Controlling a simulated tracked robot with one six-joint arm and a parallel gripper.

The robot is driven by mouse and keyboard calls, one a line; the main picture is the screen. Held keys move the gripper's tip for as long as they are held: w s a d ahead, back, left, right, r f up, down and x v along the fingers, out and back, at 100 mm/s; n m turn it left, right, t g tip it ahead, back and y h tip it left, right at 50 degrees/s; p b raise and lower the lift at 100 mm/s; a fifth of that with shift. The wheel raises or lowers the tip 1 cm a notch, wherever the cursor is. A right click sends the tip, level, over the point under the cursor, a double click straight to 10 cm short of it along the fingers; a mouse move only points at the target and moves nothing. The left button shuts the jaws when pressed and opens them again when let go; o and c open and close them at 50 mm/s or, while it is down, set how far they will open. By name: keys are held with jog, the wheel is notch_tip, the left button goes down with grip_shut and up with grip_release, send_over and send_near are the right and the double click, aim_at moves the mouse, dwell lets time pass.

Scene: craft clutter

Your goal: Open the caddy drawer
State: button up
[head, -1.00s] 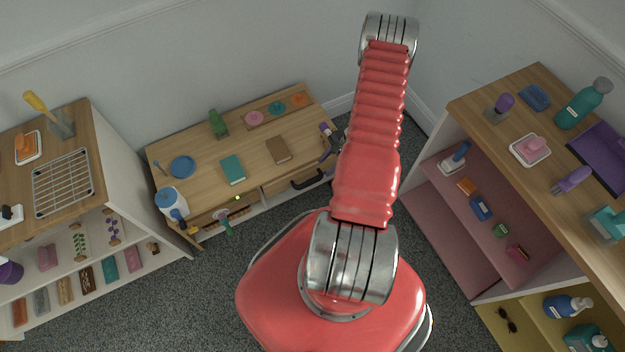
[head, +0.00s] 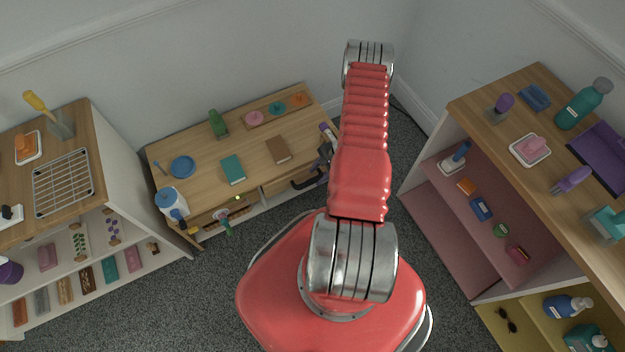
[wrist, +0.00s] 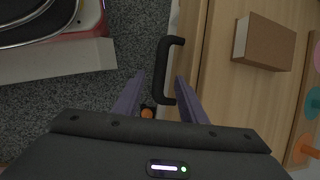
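The black drawer handle (head: 306,181) is on the front of the low wooden desk, at its right end, and the drawer looks shut. In the wrist view the handle (wrist: 163,70) is a dark bar standing off the pale drawer front (wrist: 187,45). My gripper (wrist: 158,85) is open, with its two purple fingers apart. The near part of the handle appears between the fingers; I cannot tell whether they touch it or how far they reach.
On the desk top (head: 205,153) are a brown book (head: 278,149), a teal book (head: 233,169) and a tray of discs (head: 275,109). A pink-lined shelf (head: 455,225) stands at right, a white shelf unit (head: 140,190) at left. Grey carpet between is mostly clear.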

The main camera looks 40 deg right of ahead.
aim_at(311, 181)
jog(key=shift+x, duration=2.65)
grip_shut()
